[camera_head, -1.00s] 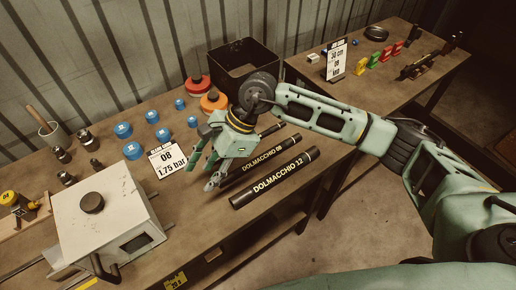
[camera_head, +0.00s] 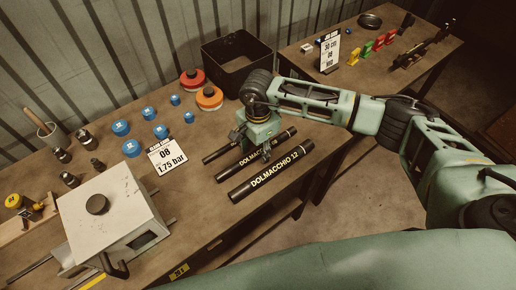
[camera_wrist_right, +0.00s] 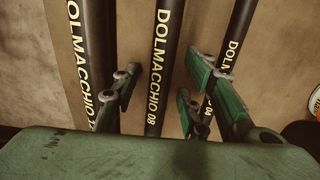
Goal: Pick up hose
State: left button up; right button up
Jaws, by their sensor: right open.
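Three black hoses with yellow lettering lie side by side on the table. The DOLMACCHIO 12 hose (camera_head: 270,178) is nearest the front edge. The DOLMACCHIO 08 hose (camera_head: 228,170) is in the middle and partly hidden by my right gripper (camera_head: 258,152). The third hose (camera_head: 218,154), ending in 04 in the wrist view (camera_wrist_right: 238,28), is farthest back. My right gripper is open, pointing down over the middle hose. In the wrist view its fingers (camera_wrist_right: 160,88) stand on either side of the 08 hose (camera_wrist_right: 166,50), with the 12 hose (camera_wrist_right: 92,45) left of them. My left gripper is out of view.
A white box-shaped machine (camera_head: 110,215) stands at the front left. A sign reading 08 and 1.75 bar (camera_head: 167,157), several blue caps (camera_head: 131,148) and two orange-red discs (camera_head: 209,97) lie left of and behind the hoses. A black bin (camera_head: 236,63) stands behind them.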

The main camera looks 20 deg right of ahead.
jog(key=shift+f, duration=0.15)
grip_shut()
jog(key=shift+w, duration=0.1)
dwell(0.5)
